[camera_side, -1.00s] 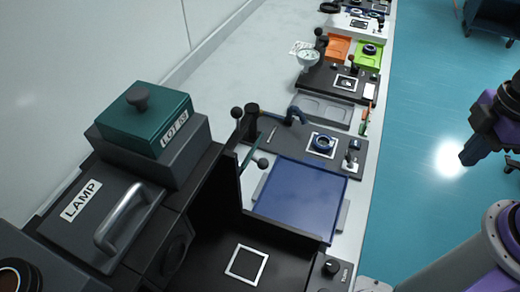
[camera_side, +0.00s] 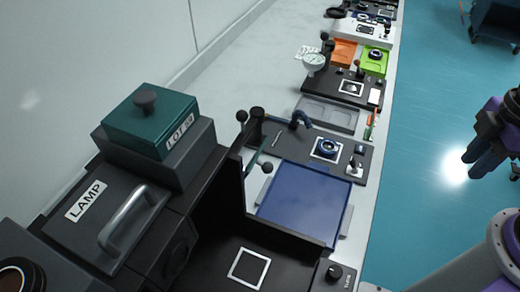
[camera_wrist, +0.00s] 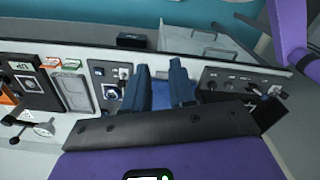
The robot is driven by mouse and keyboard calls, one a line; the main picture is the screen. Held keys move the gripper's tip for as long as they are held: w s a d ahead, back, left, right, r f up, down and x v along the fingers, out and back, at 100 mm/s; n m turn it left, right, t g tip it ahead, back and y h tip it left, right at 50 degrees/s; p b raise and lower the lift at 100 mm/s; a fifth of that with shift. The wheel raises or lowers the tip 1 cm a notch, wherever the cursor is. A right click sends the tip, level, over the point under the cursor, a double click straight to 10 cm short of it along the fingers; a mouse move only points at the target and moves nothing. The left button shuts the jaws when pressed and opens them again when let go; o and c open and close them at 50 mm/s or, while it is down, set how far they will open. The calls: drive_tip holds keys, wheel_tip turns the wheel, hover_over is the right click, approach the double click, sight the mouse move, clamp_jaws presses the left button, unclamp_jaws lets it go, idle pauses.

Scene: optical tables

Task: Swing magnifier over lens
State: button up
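What looks like the magnifier is a pale round disc (camera_side: 314,62) beside a dark post with a ball top (camera_side: 325,37), at the left edge of a black station far along the bench. It seems to show at the left in the wrist view (camera_wrist: 43,129). The square also shows in the wrist view (camera_wrist: 32,84). My gripper (camera_wrist: 158,76) is open and empty, its fingers apart; in the side view it hangs right of the bench (camera_side: 478,155).
A grey tray (camera_side: 329,112) and blue mat (camera_side: 305,200) lie along the bench. The lamp housing (camera_side: 110,220) and tall dark panels stand near left. Open floor (camera_side: 430,150) lies right.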

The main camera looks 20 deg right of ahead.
drive_tip(key=o, duration=0.4)
drive_tip(key=shift+w+a+f, duration=0.1)
drive_tip(key=shift+w+a, duration=0.25)
drive_tip(key=shift+a, duration=0.1)
drive_tip(key=shift+o, duration=0.2)
drive_tip(key=w+a+f+t+y, duration=0.3)
drive_tip(key=w+a+y, duration=0.25)
drive_tip(key=w, duration=0.25)
drive_tip(key=w+a+f+t+y, duration=0.3)
drive_tip(key=w+a+t+y, duration=0.1)
drive_tip(key=w+a, duration=0.4)
drive_tip(key=w+a+f+t+y, duration=0.3)
drive_tip(key=w+a+y, duration=0.2)
drive_tip(key=w, duration=0.4)
drive_tip(key=x, duration=1.7)
drive_tip(key=shift+a+r+n, duration=0.2)
drive_tip(key=shift+a+n, duration=0.15)
drive_tip(key=shift+n, duration=0.05)
drive_tip(key=shift+s, duration=0.1)
drive_tip(key=shift+c, duration=0.3)
clamp_jaws()
